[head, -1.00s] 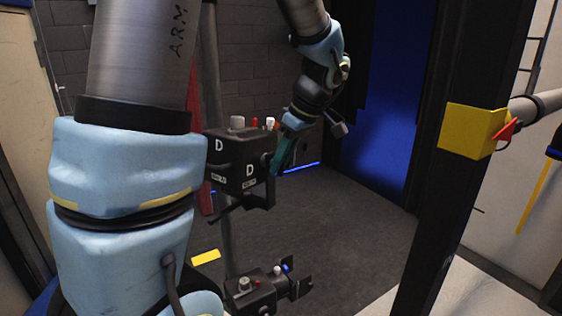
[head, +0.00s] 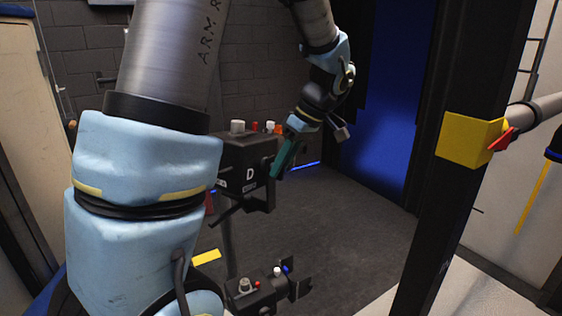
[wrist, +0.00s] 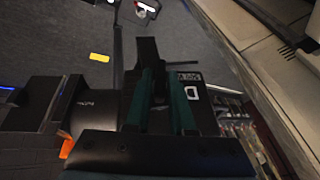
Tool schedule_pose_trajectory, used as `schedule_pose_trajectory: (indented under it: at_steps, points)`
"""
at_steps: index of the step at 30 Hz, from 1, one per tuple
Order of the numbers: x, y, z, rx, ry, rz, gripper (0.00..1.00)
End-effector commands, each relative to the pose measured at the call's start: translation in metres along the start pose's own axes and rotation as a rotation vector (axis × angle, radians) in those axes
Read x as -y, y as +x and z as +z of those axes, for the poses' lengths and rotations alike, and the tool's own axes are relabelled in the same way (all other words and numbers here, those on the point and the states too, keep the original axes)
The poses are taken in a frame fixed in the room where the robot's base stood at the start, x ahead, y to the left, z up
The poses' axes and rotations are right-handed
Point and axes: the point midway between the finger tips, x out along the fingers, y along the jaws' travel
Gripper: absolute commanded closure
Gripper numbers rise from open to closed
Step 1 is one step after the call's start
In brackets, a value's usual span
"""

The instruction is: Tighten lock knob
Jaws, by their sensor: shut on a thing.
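A black box marked D (head: 250,172) stands at mid-height in the head view, with small knobs on its top. Its left part is hidden behind my arm. My gripper (head: 279,168) reaches it from the upper right, its teal fingers at the box's right side. In the wrist view my gripper (wrist: 158,82) has its two teal fingers on either side of a dark part, which I take to be the lock knob (wrist: 148,50). The fingers are shut on it. The knob's grip area is mostly hidden between them, and its turn angle cannot be told.
A second black box with small knobs (head: 262,297) sits lower, below the first. A black post (head: 445,170) with a yellow block (head: 470,137) stands at right. A yellow patch (head: 206,257) is at lower left. Grey floor (head: 340,215) is open between.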

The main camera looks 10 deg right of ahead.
Motion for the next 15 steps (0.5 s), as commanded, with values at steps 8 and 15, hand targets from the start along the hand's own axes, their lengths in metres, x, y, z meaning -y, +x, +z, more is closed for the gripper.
schedule_pose_trajectory:
  at_steps: [8,15]
  points:
    - [-0.0029,-0.0022,-0.0006,-0.002,0.095,-0.229,1.00]
    - [-0.0053,0.0002,0.0003,-0.003,0.181,-0.438,1.00]
